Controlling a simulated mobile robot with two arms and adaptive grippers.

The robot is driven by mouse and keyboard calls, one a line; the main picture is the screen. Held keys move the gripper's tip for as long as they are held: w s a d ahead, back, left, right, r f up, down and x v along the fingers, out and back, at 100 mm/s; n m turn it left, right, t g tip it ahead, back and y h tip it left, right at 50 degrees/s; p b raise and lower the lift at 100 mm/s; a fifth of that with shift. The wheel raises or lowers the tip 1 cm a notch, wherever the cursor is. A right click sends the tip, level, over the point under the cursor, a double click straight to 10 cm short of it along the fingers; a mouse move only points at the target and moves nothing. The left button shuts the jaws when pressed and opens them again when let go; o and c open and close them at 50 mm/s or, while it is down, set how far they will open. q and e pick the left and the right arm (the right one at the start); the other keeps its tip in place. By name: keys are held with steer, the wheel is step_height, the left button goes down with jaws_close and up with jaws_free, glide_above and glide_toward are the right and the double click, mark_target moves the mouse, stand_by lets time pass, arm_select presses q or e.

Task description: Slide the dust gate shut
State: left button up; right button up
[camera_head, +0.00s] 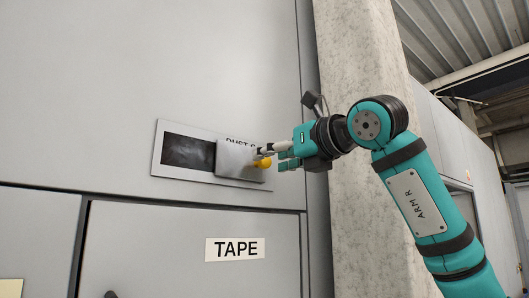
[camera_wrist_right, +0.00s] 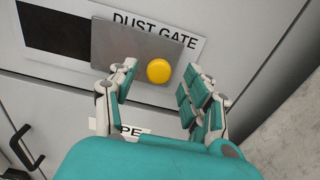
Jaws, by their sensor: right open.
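The dust gate is a grey sliding plate (camera_head: 232,160) on a white label panel (camera_head: 159,165) fixed to a grey cabinet front. The plate covers the panel's right part, and a dark opening (camera_head: 188,151) shows uncovered to its left. A yellow knob (camera_head: 264,163) sits at the plate's right end. My right gripper (camera_head: 273,154) is open at the knob. In the right wrist view the yellow knob (camera_wrist_right: 159,71) shows between its two spread fingers (camera_wrist_right: 159,78), with gaps on both sides. I cannot tell how deep the fingers reach around it. My left gripper is not in view.
A door marked TAPE (camera_head: 235,249) is below the gate. A concrete pillar (camera_head: 355,60) stands right of the cabinet, behind my right arm. The right wrist view shows a black handle (camera_wrist_right: 27,147) at lower left. The cabinet front left of the gate is clear.

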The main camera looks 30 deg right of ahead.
mark_target(267, 160)
steer(key=w, duration=0.3)
steer(key=shift+w+a+p, duration=0.15)
steer(key=shift+w+p, duration=0.1)
steer(key=shift+p, duration=0.15)
steer(key=shift+s, duration=0.1)
steer(key=c, duration=0.4)
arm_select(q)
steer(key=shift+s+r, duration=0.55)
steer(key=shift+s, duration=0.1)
arm_select(e)
jaws_close()
